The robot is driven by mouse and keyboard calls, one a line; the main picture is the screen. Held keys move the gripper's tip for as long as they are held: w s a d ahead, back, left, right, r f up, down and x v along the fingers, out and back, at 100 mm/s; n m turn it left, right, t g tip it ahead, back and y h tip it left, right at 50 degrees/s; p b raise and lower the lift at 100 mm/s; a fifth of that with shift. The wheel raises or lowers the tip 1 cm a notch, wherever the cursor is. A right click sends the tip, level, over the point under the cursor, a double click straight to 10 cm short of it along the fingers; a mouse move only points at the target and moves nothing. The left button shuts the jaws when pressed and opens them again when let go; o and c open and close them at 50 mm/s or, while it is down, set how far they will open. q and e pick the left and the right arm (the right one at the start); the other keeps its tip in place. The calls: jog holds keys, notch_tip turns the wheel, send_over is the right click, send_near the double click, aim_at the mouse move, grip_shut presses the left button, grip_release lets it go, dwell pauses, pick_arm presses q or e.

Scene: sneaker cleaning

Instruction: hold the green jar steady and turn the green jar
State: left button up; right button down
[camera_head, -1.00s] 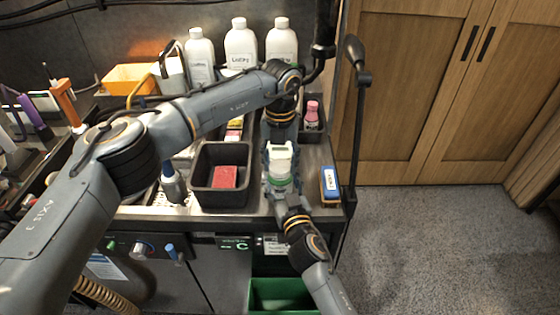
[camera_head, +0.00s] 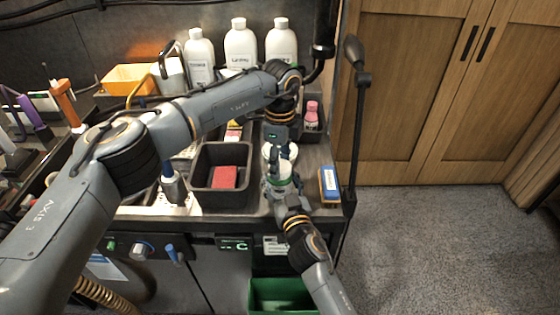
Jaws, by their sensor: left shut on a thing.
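The small white and green jar (camera_head: 277,173) is near the front edge of the counter, right of the black bin. My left gripper (camera_head: 280,151) reaches down from above and is shut on the white top part of the jar. My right gripper (camera_head: 279,188) comes up from the front, with its fingers around the lower part near the green band. The fingers hide much of the jar, and I cannot tell how firmly the right ones close or whether the top is apart from the body.
A black bin (camera_head: 202,178) holds a red block (camera_head: 225,177). A blue and white brush (camera_head: 329,183) lies right of the jar. A pink bottle (camera_head: 311,114) and white bottles (camera_head: 240,45) stand behind. A black lamp post (camera_head: 355,130) rises at the right edge.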

pick_arm(q)
jog(key=shift+r, duration=0.1)
dwell(0.3)
jog(key=shift+r, duration=1)
jog(key=shift+r, duration=2.05)
pick_arm(e)
jog(key=shift+c, duration=1.6)
grip_release()
